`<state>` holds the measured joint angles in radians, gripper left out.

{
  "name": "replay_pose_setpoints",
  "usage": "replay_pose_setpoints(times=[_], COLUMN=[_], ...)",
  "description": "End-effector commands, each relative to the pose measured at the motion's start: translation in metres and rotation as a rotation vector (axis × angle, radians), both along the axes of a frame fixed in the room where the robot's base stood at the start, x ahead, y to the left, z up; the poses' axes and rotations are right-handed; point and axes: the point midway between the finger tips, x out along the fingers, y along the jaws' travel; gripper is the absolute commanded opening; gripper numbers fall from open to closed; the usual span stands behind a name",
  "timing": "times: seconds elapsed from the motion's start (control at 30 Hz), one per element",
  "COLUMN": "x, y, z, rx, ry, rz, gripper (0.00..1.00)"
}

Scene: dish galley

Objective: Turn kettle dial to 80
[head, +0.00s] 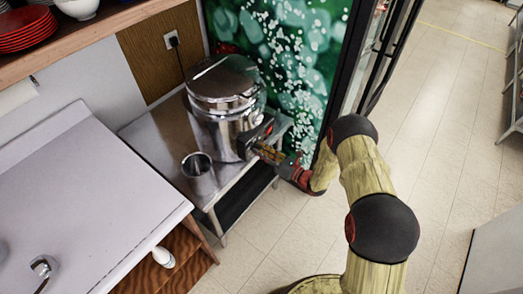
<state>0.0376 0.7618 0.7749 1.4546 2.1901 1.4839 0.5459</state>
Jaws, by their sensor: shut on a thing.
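The kettle (222,88) is a large shiny metal urn with a lid, standing upright on a metal side table. A dark control box with a red part sits low on its right side. The dial there is hidden by my gripper and too small to make out, and its setting cannot be read. My gripper (258,149) reaches in from the right, against the front of the control box, and is shut on what appears to be the dial.
A metal cup (197,168) stands on the side table (153,133) left of my gripper. A white counter (80,200) is at left, with red plates (26,30) and a white bowl on a shelf above. A glass-door cabinet stands behind my arm.

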Motion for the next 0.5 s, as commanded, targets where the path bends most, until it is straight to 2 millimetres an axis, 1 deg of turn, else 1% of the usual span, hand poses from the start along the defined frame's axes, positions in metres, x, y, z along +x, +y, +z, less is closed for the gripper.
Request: replay_pose_setpoints(times=[0.5], x=[-0.0001], y=[-0.0008], z=[-0.0006], rx=[0.299], ry=[0.388], rz=[-0.003], gripper=[0.04])
